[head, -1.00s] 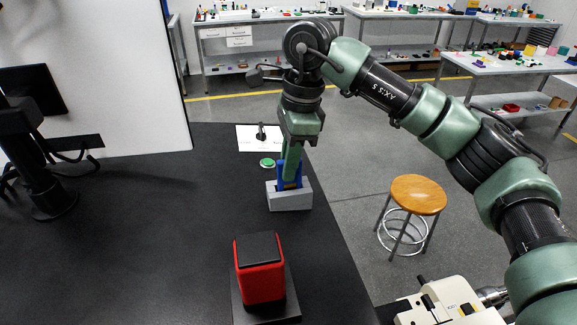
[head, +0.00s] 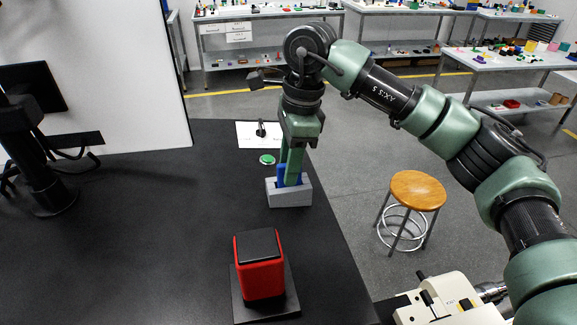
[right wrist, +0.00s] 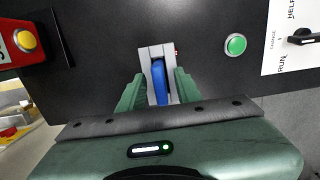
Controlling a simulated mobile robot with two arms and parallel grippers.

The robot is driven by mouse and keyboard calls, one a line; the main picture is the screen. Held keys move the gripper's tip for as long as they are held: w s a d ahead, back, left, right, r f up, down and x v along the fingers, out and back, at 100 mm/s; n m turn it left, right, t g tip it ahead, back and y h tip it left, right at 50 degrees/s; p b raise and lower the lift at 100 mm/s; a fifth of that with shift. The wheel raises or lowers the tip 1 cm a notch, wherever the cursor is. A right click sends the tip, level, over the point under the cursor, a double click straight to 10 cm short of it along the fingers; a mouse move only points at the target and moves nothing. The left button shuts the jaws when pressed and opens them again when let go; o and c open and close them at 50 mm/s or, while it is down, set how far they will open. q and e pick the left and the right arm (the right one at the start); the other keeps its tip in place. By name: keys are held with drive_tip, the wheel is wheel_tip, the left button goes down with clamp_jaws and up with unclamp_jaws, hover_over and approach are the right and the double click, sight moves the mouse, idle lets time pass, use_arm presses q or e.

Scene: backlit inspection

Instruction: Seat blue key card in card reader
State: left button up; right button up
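The blue key card (head: 281,174) stands upright in the slot of the grey card reader (head: 290,197) near the table's right edge. In the right wrist view the blue key card (right wrist: 160,82) sits in the slot of the card reader (right wrist: 145,56). My right gripper (head: 291,178) is over the reader, pointing down. Its green fingers stand on either side of the card, with visible gaps, so it is open; the right wrist view shows both fingers (right wrist: 160,88). How deep the card sits is hidden. My left gripper is not in view.
A red box (head: 260,268) on a black base stands nearer on the table. A green button (head: 267,160) and a white switch panel (head: 248,136) lie beyond the reader. A large white panel (head: 110,70) stands at back left. The table's left middle is clear.

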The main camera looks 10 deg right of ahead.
drive_tip(key=r, duration=0.3)
drive_tip(key=d+r+b, duration=0.1)
drive_tip(key=r, duration=0.5)
drive_tip(key=shift+d+r+b, duration=0.25)
drive_tip(key=shift+r+b, duration=0.15)
drive_tip(key=shift+d+r, duration=0.1)
drive_tip(key=shift+r, duration=0.65)
